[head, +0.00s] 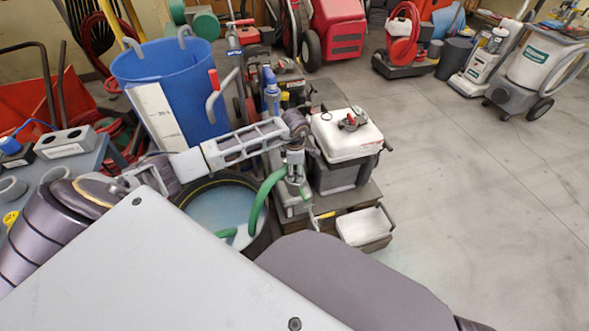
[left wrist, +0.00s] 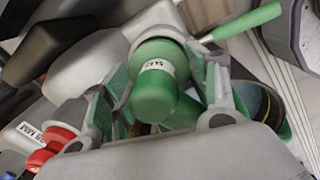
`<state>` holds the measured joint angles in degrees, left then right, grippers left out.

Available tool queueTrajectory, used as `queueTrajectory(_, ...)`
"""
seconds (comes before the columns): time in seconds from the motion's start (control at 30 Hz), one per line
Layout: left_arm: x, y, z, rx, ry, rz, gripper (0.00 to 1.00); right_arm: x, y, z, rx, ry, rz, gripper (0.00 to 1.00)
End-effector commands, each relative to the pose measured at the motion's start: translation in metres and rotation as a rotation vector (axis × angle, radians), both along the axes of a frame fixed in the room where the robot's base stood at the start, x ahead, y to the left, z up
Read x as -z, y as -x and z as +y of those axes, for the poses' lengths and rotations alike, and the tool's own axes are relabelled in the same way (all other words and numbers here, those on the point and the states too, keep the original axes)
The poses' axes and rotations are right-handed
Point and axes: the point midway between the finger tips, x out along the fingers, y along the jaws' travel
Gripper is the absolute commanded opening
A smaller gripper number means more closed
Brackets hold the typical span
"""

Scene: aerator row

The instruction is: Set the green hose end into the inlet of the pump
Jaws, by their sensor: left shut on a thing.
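The green hose (head: 262,203) rises out of a round tub of water (head: 216,207) in the head view and bends over to my left gripper (head: 297,186). In the left wrist view my left gripper (left wrist: 160,108) has its two fingers on either side of the rounded green hose end (left wrist: 156,92), which bears a white label. The gripper is shut on it. A dark grey unit with a white top (head: 347,135) stands just right of the gripper; I cannot tell whether it is the pump. No inlet can be made out. My right gripper is not in view.
A blue barrel (head: 172,85) stands behind my left arm. A white-lidded box (head: 366,228) sits low, right of the gripper. A red fitting with a label (left wrist: 52,145) shows in the left wrist view. Open floor (head: 480,180) lies to the right.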

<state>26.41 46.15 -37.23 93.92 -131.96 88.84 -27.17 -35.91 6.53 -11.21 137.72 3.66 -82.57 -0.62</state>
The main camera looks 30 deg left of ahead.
Motion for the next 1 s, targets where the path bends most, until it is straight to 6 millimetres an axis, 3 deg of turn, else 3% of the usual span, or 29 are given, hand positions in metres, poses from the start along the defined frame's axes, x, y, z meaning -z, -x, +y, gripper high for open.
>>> queueTrajectory(0.97, 0.015, 0.0, 0.0, 0.0, 0.0, -0.001, 0.29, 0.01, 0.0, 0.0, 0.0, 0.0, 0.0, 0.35)
queueTrajectory(1.0, 0.015, 0.0, 0.0, 0.0, 0.0, -0.001, 0.6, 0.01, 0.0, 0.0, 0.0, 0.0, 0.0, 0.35)
